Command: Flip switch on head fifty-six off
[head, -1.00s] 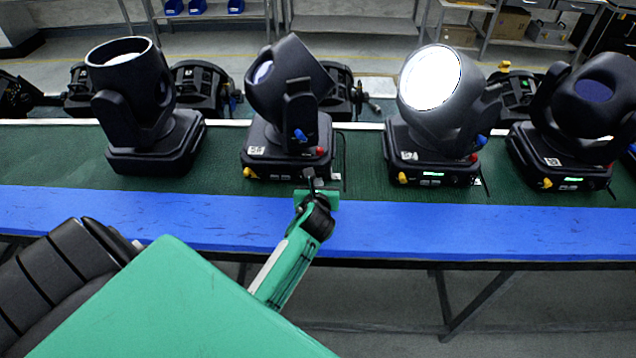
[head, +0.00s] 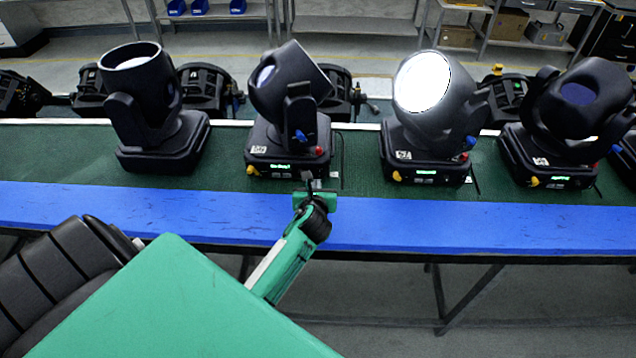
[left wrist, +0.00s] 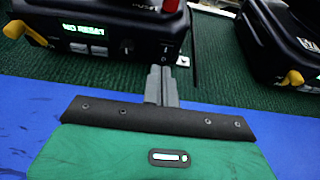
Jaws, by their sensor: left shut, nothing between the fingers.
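Several black moving-head lights stand in a row on a green-topped bench. The one in front of my left gripper (head: 307,178) is the second from the left, a moving head (head: 287,137) with its lens tilted up and left. Its label is too small to read. Its lit display (left wrist: 83,29) shows green text in the left wrist view. My right gripper is out of view.
Neighbouring heads stand left (head: 163,150) and right (head: 428,160), with gaps between. The blue bench edge (head: 420,228) runs along the front. More heads stand behind.

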